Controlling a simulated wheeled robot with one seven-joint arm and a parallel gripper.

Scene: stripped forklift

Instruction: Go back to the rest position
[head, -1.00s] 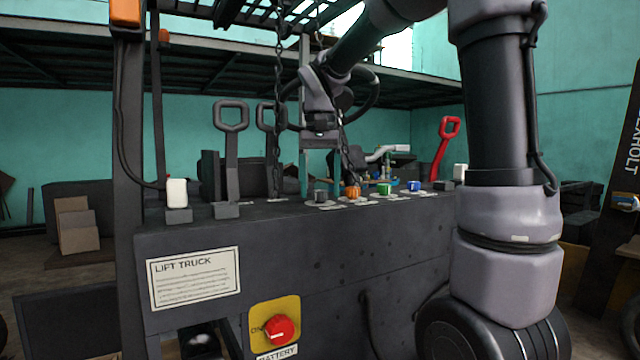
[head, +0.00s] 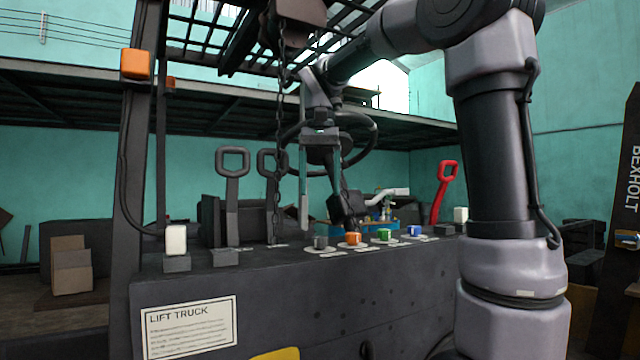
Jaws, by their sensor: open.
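My gripper (head: 323,212) hangs from my arm above the dark top of the lift truck (head: 230,275), fingers pointing down. Its two fingers are apart and nothing shows between them. A chain hangs just left of it. Below and right of the fingers sits a row of knobs on the top: grey (head: 320,242), orange (head: 352,238), green (head: 384,235) and blue (head: 414,231). The fingertips appear clear of the knobs, though the exact gap cannot be told.
Two dark loop-handled levers (head: 232,190) stand left of my gripper; a red lever (head: 442,190) stands right. A steering wheel (head: 350,145) is behind the wrist. The hanging chain (head: 279,130) and overhead grille (head: 235,40) are close to the arm.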

